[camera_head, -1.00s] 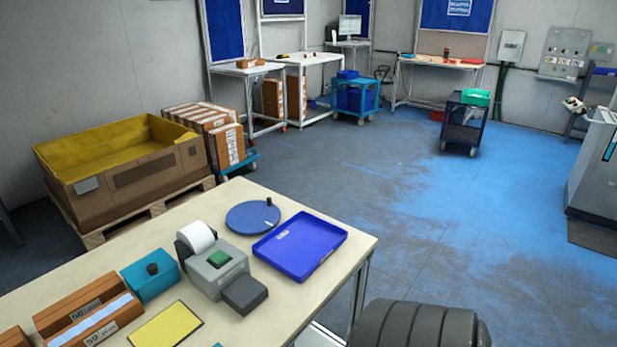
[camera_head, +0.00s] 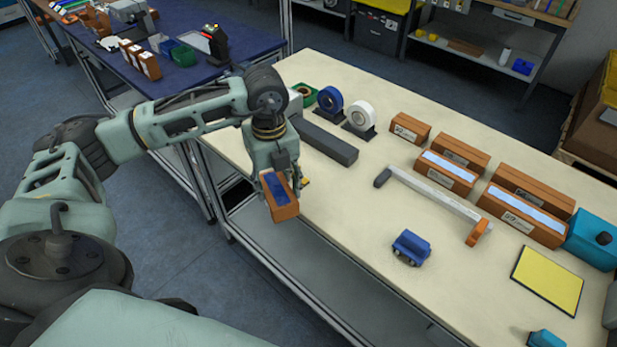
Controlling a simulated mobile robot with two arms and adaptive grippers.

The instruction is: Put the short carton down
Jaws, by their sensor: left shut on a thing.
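My left gripper (camera_head: 283,178) is shut on a short brown carton (camera_head: 284,213) with a dark blue patch on its upper face. It holds the carton tilted, at the near left edge of the cream table (camera_head: 345,205). I cannot tell whether the carton touches the table. The fingers are partly hidden by the wrist and the carton. My right gripper is not in view.
Several brown cartons (camera_head: 458,152) stand at the table's back right. A grey bar (camera_head: 323,139), tape rolls (camera_head: 360,114), a long caliper-like tool (camera_head: 432,199), a blue object (camera_head: 411,247) and a yellow pad (camera_head: 547,280) lie around. The table's middle is clear.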

